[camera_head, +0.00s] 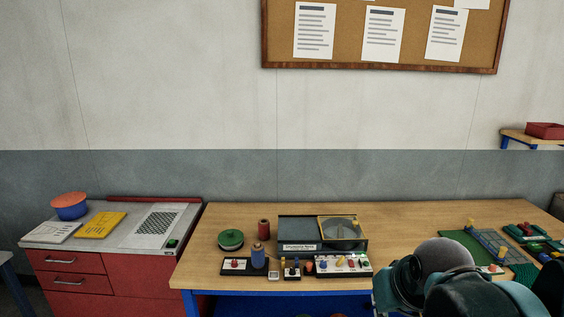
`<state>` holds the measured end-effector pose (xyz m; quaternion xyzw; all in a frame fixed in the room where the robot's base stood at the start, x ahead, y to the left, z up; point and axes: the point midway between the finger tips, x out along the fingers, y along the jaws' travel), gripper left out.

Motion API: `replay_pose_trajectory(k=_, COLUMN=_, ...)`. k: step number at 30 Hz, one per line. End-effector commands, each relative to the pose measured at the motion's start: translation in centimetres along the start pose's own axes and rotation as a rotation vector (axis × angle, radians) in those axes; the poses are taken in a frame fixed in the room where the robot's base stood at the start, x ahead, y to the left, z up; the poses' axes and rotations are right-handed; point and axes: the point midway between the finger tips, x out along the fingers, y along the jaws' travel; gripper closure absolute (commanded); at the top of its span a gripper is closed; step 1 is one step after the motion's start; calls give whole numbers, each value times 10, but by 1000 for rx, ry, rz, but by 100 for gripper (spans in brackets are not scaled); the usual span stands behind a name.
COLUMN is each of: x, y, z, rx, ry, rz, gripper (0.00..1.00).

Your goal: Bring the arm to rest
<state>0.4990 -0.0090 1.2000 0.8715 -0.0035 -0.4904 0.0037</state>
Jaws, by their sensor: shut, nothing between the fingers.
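Part of my arm shows at the lower right, with a rounded grey cap and dark teal links. It stands in front of the right part of the wooden workbench (400,222) and hides some of its front edge. The arm runs out of the picture at the bottom right. My gripper is not in view, so its fingers cannot be seen.
The bench holds a dark case with a yellow-framed dial (341,228), thread spools (264,227), small boards with coloured knobs (343,264) and a green mat (466,245). A red drawer cabinet (72,284) stands left. A small wall shelf (530,138) is at right.

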Motion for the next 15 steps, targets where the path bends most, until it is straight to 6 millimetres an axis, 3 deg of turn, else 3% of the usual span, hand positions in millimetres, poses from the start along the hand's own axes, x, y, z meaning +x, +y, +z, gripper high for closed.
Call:
replay_pose_trajectory(k=6, x=0, y=-5, z=38, rx=1, ry=36, rz=-4, gripper=100)
replay_pose_trajectory(k=15, x=2, y=-8, z=69, rx=3, ry=69, rz=-9, gripper=100)
